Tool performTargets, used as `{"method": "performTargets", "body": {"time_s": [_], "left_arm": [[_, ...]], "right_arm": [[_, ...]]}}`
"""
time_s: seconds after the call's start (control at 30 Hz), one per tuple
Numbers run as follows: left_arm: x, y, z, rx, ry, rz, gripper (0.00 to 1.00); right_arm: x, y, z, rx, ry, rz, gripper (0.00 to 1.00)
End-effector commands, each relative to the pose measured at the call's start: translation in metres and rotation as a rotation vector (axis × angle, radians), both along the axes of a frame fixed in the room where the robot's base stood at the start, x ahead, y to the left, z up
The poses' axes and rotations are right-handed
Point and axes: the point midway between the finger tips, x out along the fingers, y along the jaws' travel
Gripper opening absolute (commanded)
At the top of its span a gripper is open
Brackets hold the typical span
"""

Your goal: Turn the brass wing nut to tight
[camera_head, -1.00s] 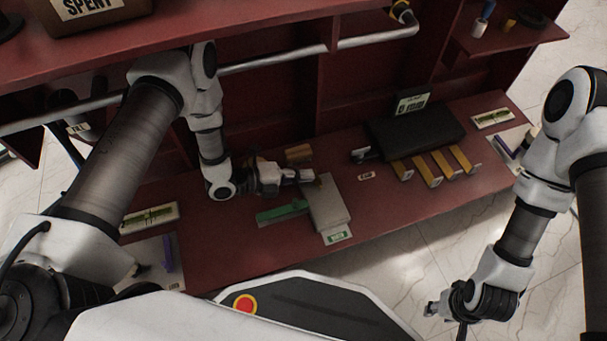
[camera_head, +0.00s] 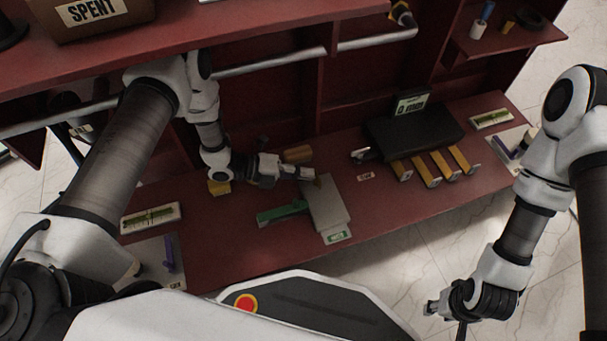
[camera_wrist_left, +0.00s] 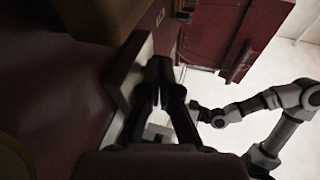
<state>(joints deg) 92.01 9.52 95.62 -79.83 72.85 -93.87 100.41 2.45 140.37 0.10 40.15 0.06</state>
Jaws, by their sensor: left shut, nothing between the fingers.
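I cannot make out the brass wing nut in either view; it is too small or hidden around my left gripper. A light grey block (camera_head: 328,208) with a green bar (camera_head: 282,213) at its left side lies on the red bench. My left gripper (camera_head: 309,173) is shut with nothing in it, its tips at the far end of the grey block. I cannot tell whether they touch it. In the left wrist view its dark fingers (camera_wrist_left: 160,72) are close together beside a pale edge. My right gripper (camera_head: 432,308) is away from the bench at the lower right; its jaws are unclear.
A brown block (camera_head: 298,154) lies just behind my left gripper, and a yellow block (camera_head: 219,187) lies under its wrist. A black case (camera_head: 415,135) and several yellow bars (camera_head: 428,171) are to the right. A grey rail (camera_head: 375,41) and upper shelf (camera_head: 240,42) overhang the bench.

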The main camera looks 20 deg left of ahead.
Motion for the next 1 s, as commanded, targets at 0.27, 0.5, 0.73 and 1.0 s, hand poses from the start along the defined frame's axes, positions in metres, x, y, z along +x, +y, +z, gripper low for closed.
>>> {"method": "performTargets", "body": {"time_s": [0.27, 0.5, 0.73, 1.0], "left_arm": [[0.006, -0.001, 0.002, 0.000, 0.001, 0.001, 0.00], [0.010, -0.003, 0.001, 0.000, 0.002, 0.002, 0.00], [0.014, -0.005, 0.002, 0.000, 0.001, 0.001, 0.00], [0.021, -0.009, 0.002, 0.000, 0.001, 0.003, 0.00]], "right_arm": [[-0.001, 0.000, 0.011, 0.000, 0.001, 0.002, 0.38], [-0.001, 0.000, 0.016, 0.000, 0.002, 0.003, 0.38], [-0.001, 0.001, 0.024, 0.001, 0.003, 0.005, 0.38], [-0.001, 0.001, 0.036, 0.001, 0.004, 0.005, 0.38]]}}
